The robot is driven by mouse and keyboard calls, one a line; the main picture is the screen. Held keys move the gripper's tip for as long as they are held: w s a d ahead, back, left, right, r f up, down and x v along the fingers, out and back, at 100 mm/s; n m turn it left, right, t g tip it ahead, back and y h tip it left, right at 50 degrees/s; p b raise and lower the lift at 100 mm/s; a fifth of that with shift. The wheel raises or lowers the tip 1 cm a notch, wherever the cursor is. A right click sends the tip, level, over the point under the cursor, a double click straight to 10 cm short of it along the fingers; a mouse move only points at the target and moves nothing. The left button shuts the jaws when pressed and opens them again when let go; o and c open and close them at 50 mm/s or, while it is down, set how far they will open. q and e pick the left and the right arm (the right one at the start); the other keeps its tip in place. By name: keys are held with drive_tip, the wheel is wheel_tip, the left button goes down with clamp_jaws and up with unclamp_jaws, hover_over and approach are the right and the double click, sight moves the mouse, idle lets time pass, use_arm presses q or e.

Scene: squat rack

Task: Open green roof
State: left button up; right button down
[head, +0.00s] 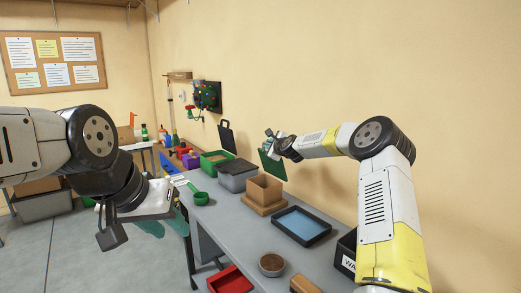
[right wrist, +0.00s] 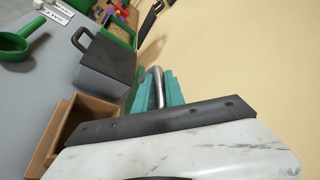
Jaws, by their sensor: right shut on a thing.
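The green roof (head: 270,165) is a dark green panel standing steeply up at the back of an open-topped brown box (head: 265,189) on the bench. My right gripper (head: 275,146) is at the roof's upper part. In the right wrist view, its teal fingers (right wrist: 166,92) are shut on the roof's curved metal handle (right wrist: 156,88). A strip of the green roof (right wrist: 133,92) shows beside them; my gripper hides much of the rest. My left gripper (head: 165,225) hangs at the left, away from the box, with its teal fingers apart and empty.
A grey bin with a dark lid (head: 237,166) and a green bin (head: 216,155) stand left of the brown box. A green scoop (head: 200,198) lies in front. A blue-bottomed tray (head: 300,226) and round bowl (head: 271,264) are nearer. The wall is close behind.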

drive_tip(key=shift+w+d, duration=0.45)
drive_tip(key=shift+d, duration=0.25)
drive_tip(key=c, duration=1.7)
unclamp_jaws()
drive_tip(key=shift+s+r, duration=0.1)
drive_tip(key=shift+s, duration=0.05)
drive_tip(key=v, duration=0.7)
drive_tip(key=shift+s, duration=0.25)
